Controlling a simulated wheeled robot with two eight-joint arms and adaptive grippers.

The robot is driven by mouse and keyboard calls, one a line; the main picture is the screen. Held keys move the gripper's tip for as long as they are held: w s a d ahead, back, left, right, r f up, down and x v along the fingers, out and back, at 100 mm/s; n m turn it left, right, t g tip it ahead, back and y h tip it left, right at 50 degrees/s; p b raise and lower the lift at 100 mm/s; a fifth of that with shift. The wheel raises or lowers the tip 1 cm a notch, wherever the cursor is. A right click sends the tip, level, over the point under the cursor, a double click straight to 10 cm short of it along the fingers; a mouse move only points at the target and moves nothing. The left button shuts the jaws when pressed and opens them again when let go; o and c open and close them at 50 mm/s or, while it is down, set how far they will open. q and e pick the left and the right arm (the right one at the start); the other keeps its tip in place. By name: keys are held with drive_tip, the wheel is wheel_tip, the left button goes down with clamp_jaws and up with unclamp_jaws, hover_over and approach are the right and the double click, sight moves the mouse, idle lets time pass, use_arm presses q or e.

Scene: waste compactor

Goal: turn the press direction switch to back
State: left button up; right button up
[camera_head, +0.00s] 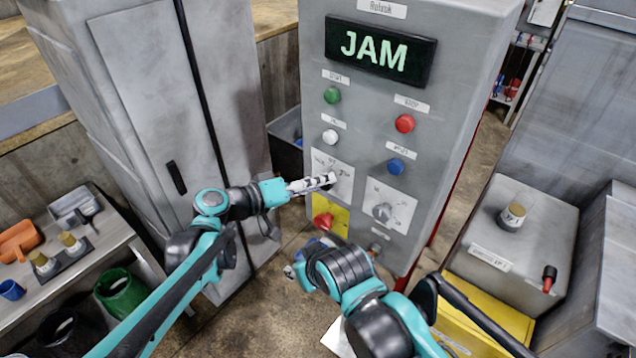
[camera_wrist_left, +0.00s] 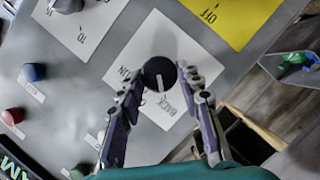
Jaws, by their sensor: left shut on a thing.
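The press direction switch is a round black knob (camera_wrist_left: 159,73) on a white plate (camera_wrist_left: 140,50) with printed labels. In the left wrist view its white pointer line points down toward a label that looks like BACK. My left gripper (camera_head: 329,180) is at this switch in the head view, and the fingers hide most of the knob there. In the left wrist view the left gripper (camera_wrist_left: 162,88) has a finger on each side of the knob and is shut on it. My right gripper (camera_head: 291,271) is low in front of the panel, small and partly hidden by its own arm.
The grey panel's display (camera_head: 380,52) reads JAM. Near the switch are another grey knob (camera_head: 382,211), a red switch on a yellow plate (camera_head: 337,216), a white button (camera_head: 330,136) and a blue button (camera_head: 395,167). A tall cabinet (camera_head: 150,70) stands left.

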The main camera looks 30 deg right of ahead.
use_arm(q)
drive_tip(key=o, duration=1.1)
drive_tip(key=shift+o, duration=0.2)
drive_tip(key=v, duration=1.2)
drive_tip(key=shift+w, duration=0.1)
